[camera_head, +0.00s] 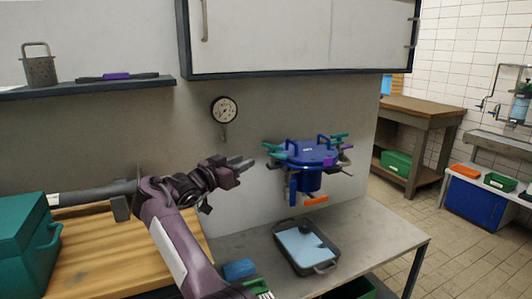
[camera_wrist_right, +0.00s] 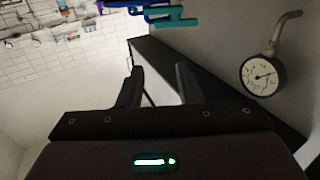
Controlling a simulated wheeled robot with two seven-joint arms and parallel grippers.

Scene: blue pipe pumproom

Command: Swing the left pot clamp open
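The blue pot (camera_head: 306,178) is fixed at the back wall, with a blue lid (camera_head: 308,150) on top. The left pot clamp (camera_head: 274,149) has a teal handle at the pot's left rim. Another teal handle (camera_head: 339,137) and a purple one (camera_head: 328,162) sit on the right side. My right gripper (camera_head: 246,162) is left of the left clamp, apart from it, pointing towards the pot. In the right wrist view its two fingers (camera_wrist_right: 160,82) are spread with nothing between them. Teal parts (camera_wrist_right: 172,18) show at the top of that view. My left gripper is out of view.
A pressure gauge (camera_head: 224,110) hangs on the wall behind my right gripper; it also shows in the wrist view (camera_wrist_right: 263,76). A dark tray (camera_head: 307,248) and a blue block (camera_head: 239,270) are on the grey bench (camera_head: 365,235) below. A cabinet (camera_head: 300,35) hangs above.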

